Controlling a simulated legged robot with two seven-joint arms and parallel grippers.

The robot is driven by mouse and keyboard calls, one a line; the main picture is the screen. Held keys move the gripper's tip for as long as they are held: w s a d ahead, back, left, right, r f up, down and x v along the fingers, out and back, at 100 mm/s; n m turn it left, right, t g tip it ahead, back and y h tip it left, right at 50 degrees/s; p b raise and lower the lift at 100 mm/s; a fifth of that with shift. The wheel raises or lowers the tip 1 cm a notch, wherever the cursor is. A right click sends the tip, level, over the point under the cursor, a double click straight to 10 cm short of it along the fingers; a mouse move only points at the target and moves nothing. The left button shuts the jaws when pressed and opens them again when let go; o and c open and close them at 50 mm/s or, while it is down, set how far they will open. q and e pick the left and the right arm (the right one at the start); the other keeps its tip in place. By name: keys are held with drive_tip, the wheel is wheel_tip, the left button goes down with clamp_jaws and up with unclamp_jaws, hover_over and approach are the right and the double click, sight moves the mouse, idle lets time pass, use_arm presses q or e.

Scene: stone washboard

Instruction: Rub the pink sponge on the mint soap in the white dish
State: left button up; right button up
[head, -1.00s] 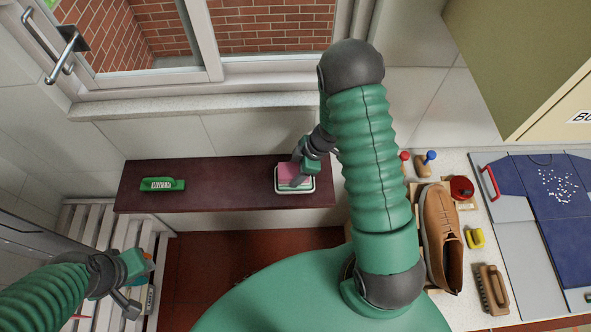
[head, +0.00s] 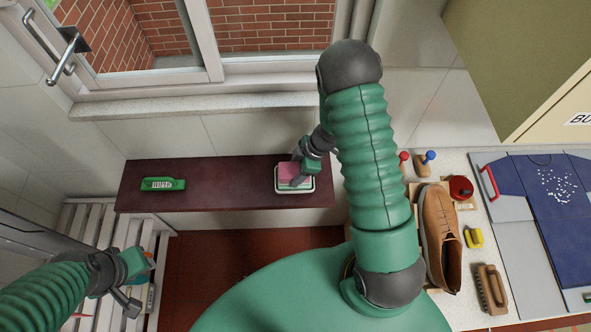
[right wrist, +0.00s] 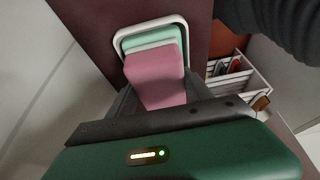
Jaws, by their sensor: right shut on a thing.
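The pink sponge (head: 290,172) is held in my right gripper (head: 299,178) over the white dish (head: 295,192) on the dark shelf. In the right wrist view the pink sponge (right wrist: 158,78) sits between the fingers and covers part of the mint soap (right wrist: 148,40). The soap lies inside the white dish (right wrist: 119,38). The sponge overlaps the soap in view; whether they touch I cannot tell for sure. My left gripper (head: 140,284) is at the lower left, far from the dish, its fingers apart.
A green labelled brush-like item (head: 163,184) lies on the left of the dark shelf (head: 225,185). A brown shoe (head: 441,235), a brush (head: 491,288) and a yellow item (head: 474,238) are on the right counter. A slatted bench (head: 88,225) is at left. The shelf's middle is clear.

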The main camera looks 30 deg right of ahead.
sight(295, 170)
drive_tip(key=shift+f+p, duration=0.15)
drive_tip(key=shift+p, duration=0.5)
idle(1.9)
wheel_tip(295, 170, up, 7)
drive_tip(key=p, duration=0.8)
drive_tip(key=shift+w, duration=0.1)
idle(0.5)
